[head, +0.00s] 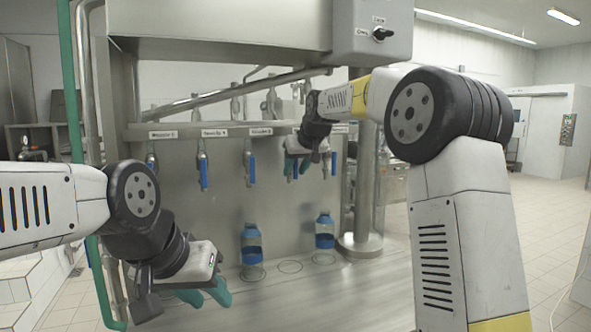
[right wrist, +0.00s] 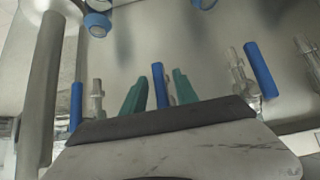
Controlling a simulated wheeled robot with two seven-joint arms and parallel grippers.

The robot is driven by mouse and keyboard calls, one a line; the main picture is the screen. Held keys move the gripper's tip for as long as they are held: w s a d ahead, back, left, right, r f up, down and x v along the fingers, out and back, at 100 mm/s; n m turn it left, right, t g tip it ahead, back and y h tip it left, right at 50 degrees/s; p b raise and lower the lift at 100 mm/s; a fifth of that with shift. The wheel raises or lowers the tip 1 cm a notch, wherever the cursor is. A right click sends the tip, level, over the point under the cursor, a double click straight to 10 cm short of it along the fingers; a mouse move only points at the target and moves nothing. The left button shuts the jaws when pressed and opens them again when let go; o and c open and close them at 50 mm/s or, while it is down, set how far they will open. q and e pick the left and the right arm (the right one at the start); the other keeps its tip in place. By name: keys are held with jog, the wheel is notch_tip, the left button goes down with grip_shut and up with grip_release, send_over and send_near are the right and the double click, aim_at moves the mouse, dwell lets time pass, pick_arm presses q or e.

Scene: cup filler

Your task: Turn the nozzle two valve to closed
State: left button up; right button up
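A row of valves with blue handles hangs below a labelled rail (head: 215,130) on the steel filler. The small labels are hard to read, and my right arm covers part of the rail. My right gripper (head: 299,168) is at the valve second from the right. In the right wrist view, its green fingers (right wrist: 160,92) stand apart on either side of that valve's upright blue handle (right wrist: 159,84), with thin gaps showing. Neighbouring blue handles (right wrist: 260,70) are outside the fingers. My left gripper (head: 205,293) is open and empty at the lower left, over the counter.
Two bottles with blue liquid, one left (head: 251,245) and one right (head: 324,231), stand below the valves on the steel counter (head: 330,295). A control box with a black knob (head: 382,33) is above. A steel post (head: 364,190) stands right of the valves.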

jog(key=shift+c, duration=0.2)
grip_shut()
jog(key=shift+y, duration=0.3)
jog(key=shift+s+a+m+g+y, duration=0.2)
jog(key=shift+m+g+y, duration=0.3)
jog(key=shift+m+y, duration=0.4)
jog(key=r+m+y, duration=0.1)
jog(key=m+y, duration=0.1)
jog(key=y, duration=0.1)
jog(key=a+m+y, duration=0.1)
jog(key=m+y, duration=0.1)
jog(key=y, duration=0.2)
jog(key=a+r+m+y, duration=0.1)
jog(key=m+y, duration=0.2)
jog(key=shift+s+r+y, duration=0.3)
jog(key=shift+y, duration=0.1)
jog(key=shift+g, duration=0.3)
